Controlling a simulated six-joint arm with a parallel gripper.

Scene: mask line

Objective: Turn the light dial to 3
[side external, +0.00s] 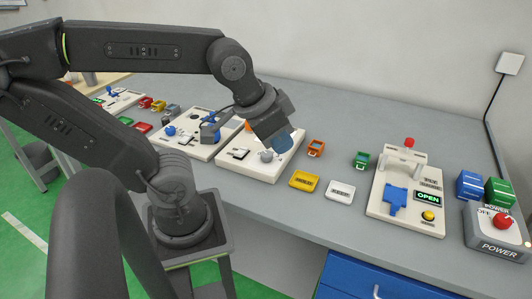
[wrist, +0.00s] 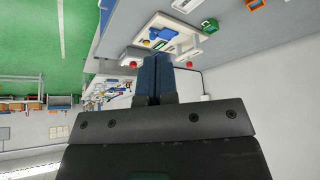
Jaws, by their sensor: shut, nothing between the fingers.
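A white board (side external: 232,171) lies on the bench near the middle in the side view. A small grey knob (side external: 267,156) sits on it and looks like a dial; its marks are too small to read, so I cannot tell its setting or whether it is the light dial. My gripper (side external: 287,148) is just above and right of the knob, blue fingertips pointing down, partly covering the board. I cannot tell whether it touches anything. In the wrist view the blue fingers (wrist: 156,78) are together, with nothing between them. The knob is not visible there.
Right of the board lie a yellow tray (side external: 304,181), a white tray (side external: 340,190), an orange tray (side external: 316,147) and a green tray (side external: 361,159). A board with an OPEN sign (side external: 429,197) and a POWER box (side external: 497,236) stand farther right. Another board (side external: 190,146) is close on the left.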

